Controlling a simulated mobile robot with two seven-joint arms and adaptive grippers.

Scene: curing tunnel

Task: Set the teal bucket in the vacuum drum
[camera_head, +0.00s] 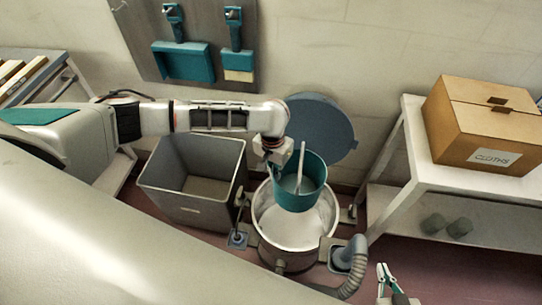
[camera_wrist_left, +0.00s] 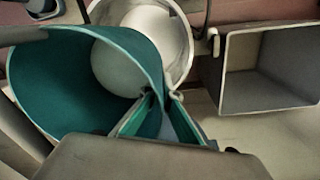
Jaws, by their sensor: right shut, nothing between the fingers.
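The teal bucket (camera_head: 300,195) hangs over the open mouth of the vacuum drum (camera_head: 265,232), a round metal vessel with a pale inside. My left gripper (camera_head: 278,158) is shut on the bucket's rim at its left side. In the left wrist view the fingers (camera_wrist_left: 160,108) pinch the rim of the bucket (camera_wrist_left: 45,95), and the drum (camera_wrist_left: 180,25) shows beyond it. A pale stick-like part shows across the bucket. How far the bucket's base is above or inside the drum cannot be told. My right gripper (camera_head: 388,279) is shut and empty at the lower right.
A grey open bin (camera_head: 195,208) stands left of the drum, and a round blue-grey lid (camera_head: 325,125) is behind it. A ribbed hose (camera_head: 353,270) is at its right. A white shelf (camera_head: 400,190) at right carries a cardboard box (camera_head: 475,130). Teal tools hang on the wall board.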

